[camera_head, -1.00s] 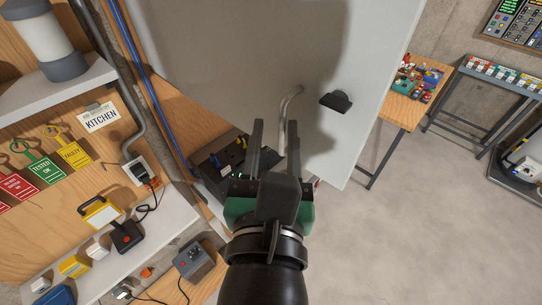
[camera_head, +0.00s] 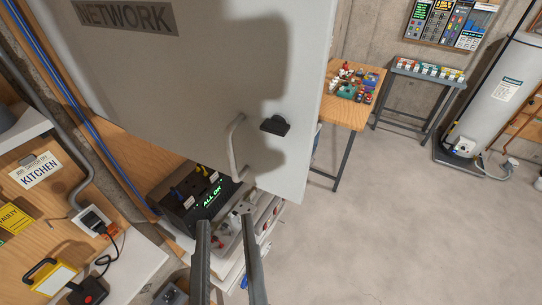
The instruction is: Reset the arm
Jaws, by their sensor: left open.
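My left gripper (camera_head: 227,252) shows at the bottom centre of the head view as two long grey fingers, spread apart with nothing between them. It is in front of the lower part of the network cabinet. The grey cabinet door (camera_head: 200,70) is marked NETWORK and has a curved metal handle (camera_head: 235,148) and a black latch (camera_head: 275,125). The fingers appear apart from the handle. My right gripper is out of view.
A white shelf (camera_head: 135,268) at left holds a yellow-framed device (camera_head: 50,280) and a black-and-red switch box (camera_head: 88,291). A wooden table (camera_head: 345,112) and a grey stand (camera_head: 425,95) are at the back. A water heater (camera_head: 495,100) stands at right. The concrete floor (camera_head: 400,220) is clear.

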